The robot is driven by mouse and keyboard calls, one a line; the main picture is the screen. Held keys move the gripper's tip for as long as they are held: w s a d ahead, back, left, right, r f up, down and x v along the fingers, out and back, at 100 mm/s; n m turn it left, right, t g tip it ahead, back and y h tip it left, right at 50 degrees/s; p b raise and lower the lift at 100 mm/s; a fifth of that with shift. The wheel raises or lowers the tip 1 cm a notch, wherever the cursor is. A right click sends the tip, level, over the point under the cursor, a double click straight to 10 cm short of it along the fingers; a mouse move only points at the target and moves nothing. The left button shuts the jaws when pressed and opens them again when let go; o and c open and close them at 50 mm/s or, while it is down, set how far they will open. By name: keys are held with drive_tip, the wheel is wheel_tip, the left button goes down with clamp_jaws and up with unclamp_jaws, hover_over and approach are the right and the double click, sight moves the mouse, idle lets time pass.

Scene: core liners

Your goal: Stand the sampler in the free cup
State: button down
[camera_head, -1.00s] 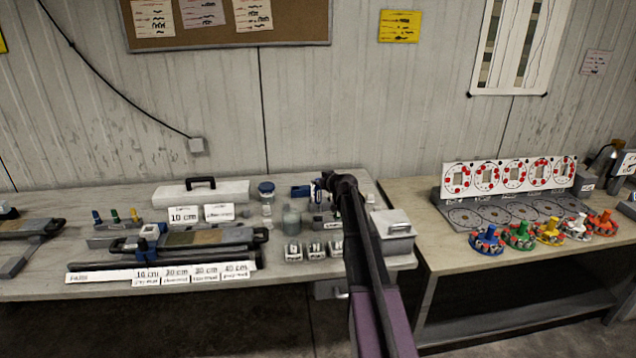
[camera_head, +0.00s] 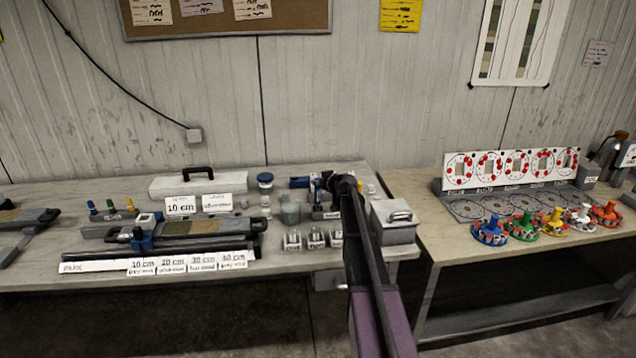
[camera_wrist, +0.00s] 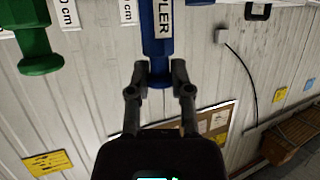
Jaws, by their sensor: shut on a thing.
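My gripper (camera_wrist: 158,85) is shut on a blue sampler (camera_wrist: 157,30) with a white label ending in "PLER", seen in the wrist view. The sampler's blue end sits between the fingertips, and its other end runs out of the top of the picture. In the head view the blue and white sampler (camera_head: 315,186) shows just left of my arm's far end, above the back part of the left table. My arm hides most of the gripper there. I cannot make out which cup is free.
A green-handled tool (camera_wrist: 38,55) is left of the sampler in the wrist view. Several small labelled jars (camera_head: 315,238) stand in front, and a grey lidded box (camera_head: 394,222) stands to the right. A clear jar (camera_head: 290,212) and a blue-lidded jar (camera_head: 265,183) are to the left.

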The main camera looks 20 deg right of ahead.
drive_tip(key=shift+f+b, duration=0.95)
drive_tip(key=shift+f, duration=0.15)
drive_tip(key=shift+c, duration=2.2)
unclamp_jaws()
drive_tip(key=shift+r, duration=0.1)
drive_tip(key=shift+r+p, duration=3.4)
drive_tip(key=shift+p, duration=0.1)
